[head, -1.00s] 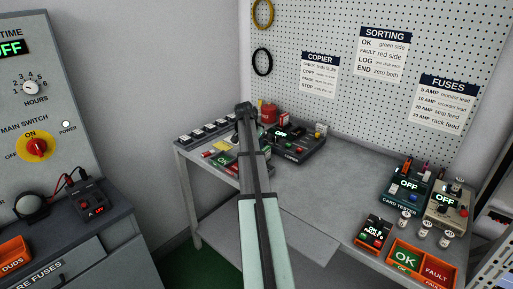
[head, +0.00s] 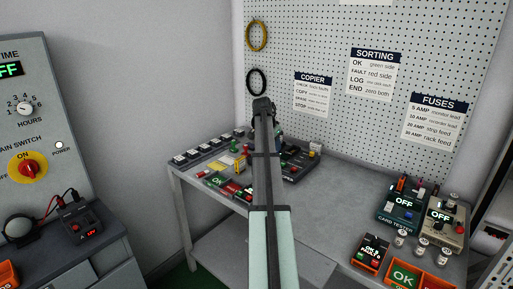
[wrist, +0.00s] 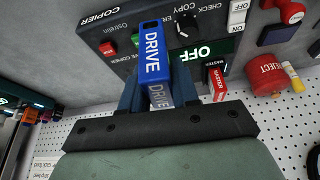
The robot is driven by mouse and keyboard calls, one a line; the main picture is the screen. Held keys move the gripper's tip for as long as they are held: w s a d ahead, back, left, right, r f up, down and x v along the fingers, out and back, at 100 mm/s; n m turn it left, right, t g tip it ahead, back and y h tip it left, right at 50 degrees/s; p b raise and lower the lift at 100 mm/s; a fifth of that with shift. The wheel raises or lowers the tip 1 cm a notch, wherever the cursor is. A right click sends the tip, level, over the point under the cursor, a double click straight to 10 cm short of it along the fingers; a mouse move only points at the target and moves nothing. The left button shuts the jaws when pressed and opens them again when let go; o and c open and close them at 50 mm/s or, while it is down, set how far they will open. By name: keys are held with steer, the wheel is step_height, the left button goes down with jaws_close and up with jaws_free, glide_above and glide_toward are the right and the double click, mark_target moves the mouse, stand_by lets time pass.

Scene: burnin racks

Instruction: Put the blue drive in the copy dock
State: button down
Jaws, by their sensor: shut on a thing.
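My gripper (wrist: 157,82) is shut on the blue drive (wrist: 152,52), which is labelled DRIVE and sticks out beyond the fingers in the wrist view. The dark copier (wrist: 115,22) lies behind the drive there, with its display reading OFF. A red drive marked MASTER (wrist: 217,82) stands in the copier, right of my fingers. The copy dock cannot be made out; the drive and fingers cover part of the copier. In the head view my gripper (head: 264,106) is at the arm's end, and the copier (head: 300,165) is partly hidden behind the arm.
A red REJECT container (wrist: 264,74) stands beside the copier. Small cards and parts (head: 215,179) lie on the bench's left. The bench middle (head: 340,205) is clear. A pegboard (head: 340,130) rises behind.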

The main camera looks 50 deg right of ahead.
steer(key=d+r+n, duration=0.1)
steer(key=d+r, duration=0.1)
steer(key=d, duration=1.5)
steer(key=shift+d, duration=0.2)
steer(key=shift+w, duration=0.1)
steer(key=shift+f, duration=2.75)
steer(key=shift+f, duration=1.15)
stand_by(0.4)
steer(key=shift+c, duration=1.8)
jaws_free()
